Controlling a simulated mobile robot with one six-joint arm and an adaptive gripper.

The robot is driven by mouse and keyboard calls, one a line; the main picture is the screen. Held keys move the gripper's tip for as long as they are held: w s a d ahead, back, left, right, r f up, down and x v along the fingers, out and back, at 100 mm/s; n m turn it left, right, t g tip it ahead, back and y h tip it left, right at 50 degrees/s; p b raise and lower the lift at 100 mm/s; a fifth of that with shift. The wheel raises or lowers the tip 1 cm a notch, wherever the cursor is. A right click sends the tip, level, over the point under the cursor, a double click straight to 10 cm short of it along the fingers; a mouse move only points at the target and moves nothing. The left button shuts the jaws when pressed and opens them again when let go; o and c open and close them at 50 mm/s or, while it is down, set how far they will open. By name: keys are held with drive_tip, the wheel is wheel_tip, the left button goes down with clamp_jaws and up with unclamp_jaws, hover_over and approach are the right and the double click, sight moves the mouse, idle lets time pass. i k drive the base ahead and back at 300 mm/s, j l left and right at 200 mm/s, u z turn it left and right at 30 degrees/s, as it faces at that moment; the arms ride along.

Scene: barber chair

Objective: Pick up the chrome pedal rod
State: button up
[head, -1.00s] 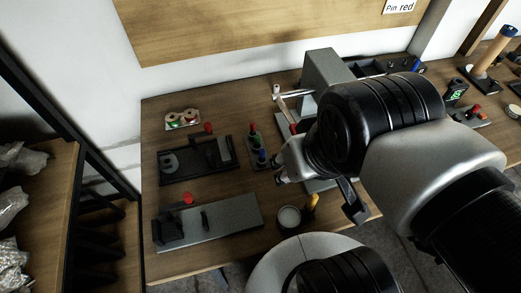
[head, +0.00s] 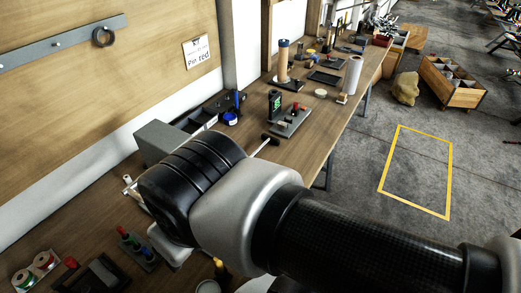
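A thin bright rod (head: 262,148) with a dark end piece lies on the bench in the head view, just beyond my arm; its near end is hidden behind the arm. Another bright metal bar (head: 129,187) shows beside the grey block, partly covered by my arm. I cannot tell for sure which of them is the chrome pedal rod. My gripper (head: 170,247) is mostly hidden below my black wrist joint, over the near part of the bench. Its fingers cannot be made out, and no held object shows.
A grey box (head: 163,139) and a dark tray (head: 197,121) stand by the wall. A stand with coloured pegs (head: 137,250) is at lower left. A grey fixture (head: 291,121) and a black device (head: 274,104) stand farther along the bench. Open floor lies right.

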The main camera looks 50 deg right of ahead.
sight(268, 138)
drive_tip(key=z, duration=1.5)
drive_tip(key=i+l+z, duration=0.1)
drive_tip(key=i+l+u, duration=0.2)
drive_tip(key=i+l, duration=0.2)
drive_tip(key=l, duration=0.25)
drive_tip(key=i+l+u, duration=0.15)
drive_tip(key=l, duration=0.2)
drive_tip(key=i+l+u, duration=0.1)
drive_tip(key=l, duration=0.3)
drive_tip(key=i+l+u, duration=0.1)
drive_tip(key=i+l, duration=0.15)
drive_tip(key=i+l+u, duration=0.1)
drive_tip(key=l, duration=0.4)
drive_tip(key=i, duration=0.05)
